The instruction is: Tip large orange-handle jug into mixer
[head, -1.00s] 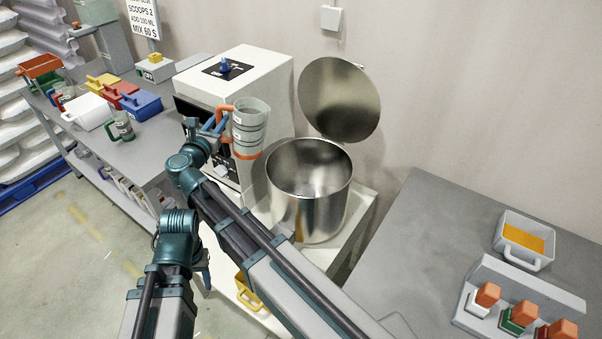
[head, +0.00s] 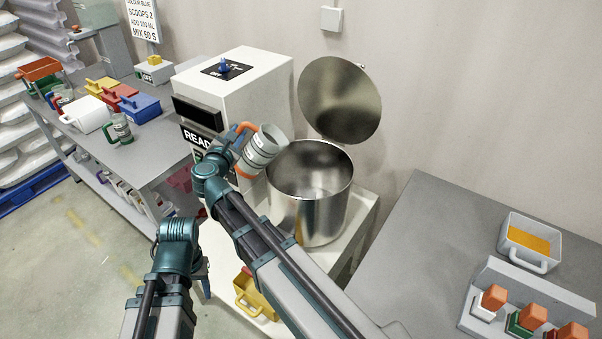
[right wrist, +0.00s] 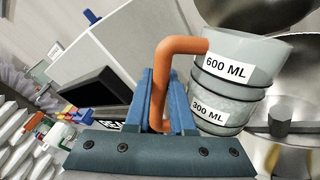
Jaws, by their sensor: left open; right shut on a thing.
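The large jug (head: 262,148) is grey and translucent with dark bands and an orange handle. My right gripper (head: 240,134) is shut on that handle, which also shows between the blue fingers in the right wrist view (right wrist: 182,46). The jug is held up, tilted right with its mouth toward the mixer bowl (head: 312,210). Its labels read 600 ML and 300 ML; I cannot see any liquid pouring. The steel bowl is open, its round lid (head: 340,100) raised behind it. My left gripper (head: 206,284) hangs low at the left, open, partly hidden and away from the jug.
The white mixer housing (head: 245,85) with a READY display stands left of the bowl. A bench (head: 150,165) with coloured tubs is further left. A grey table (head: 430,240) with a tub and orange-topped blocks is at right. A yellow container (head: 255,296) sits low in front.

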